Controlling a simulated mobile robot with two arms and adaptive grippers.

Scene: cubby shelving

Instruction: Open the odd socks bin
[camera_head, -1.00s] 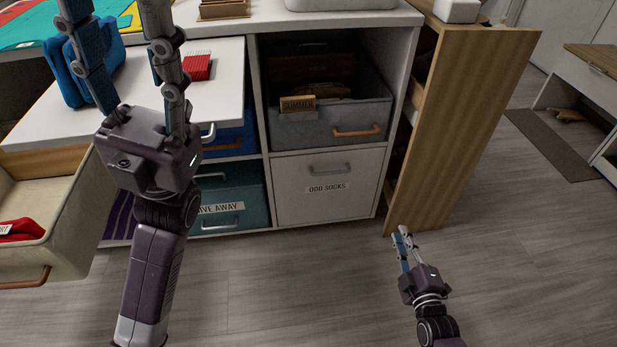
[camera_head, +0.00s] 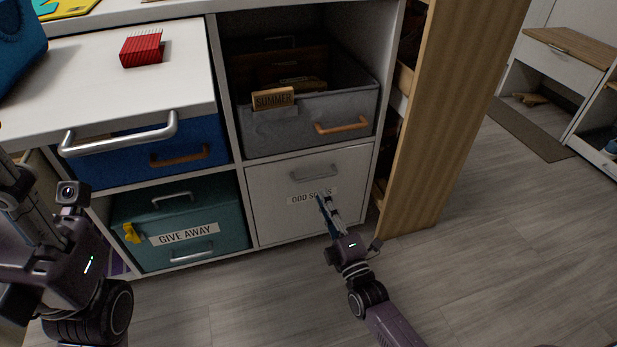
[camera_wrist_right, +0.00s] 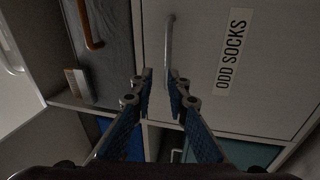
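The odd socks bin (camera_head: 275,220) is a pale front in the lower right cubby, closed flush, with a grey bar handle (camera_head: 313,171) above its label. In the right wrist view the handle (camera_wrist_right: 169,45) lies ahead of the fingertips, and the label (camera_wrist_right: 231,50) is to its right. My right gripper (camera_head: 326,202) is in front of the bin, below the handle, and partly covers the label. In the right wrist view its fingers (camera_wrist_right: 161,92) are apart with nothing between them. My left gripper is at the left edge, its fingers largely out of view.
A teal give away bin (camera_head: 135,225) is to the left. A tall wooden panel (camera_head: 455,120) stands at the right. The floor in front is clear.

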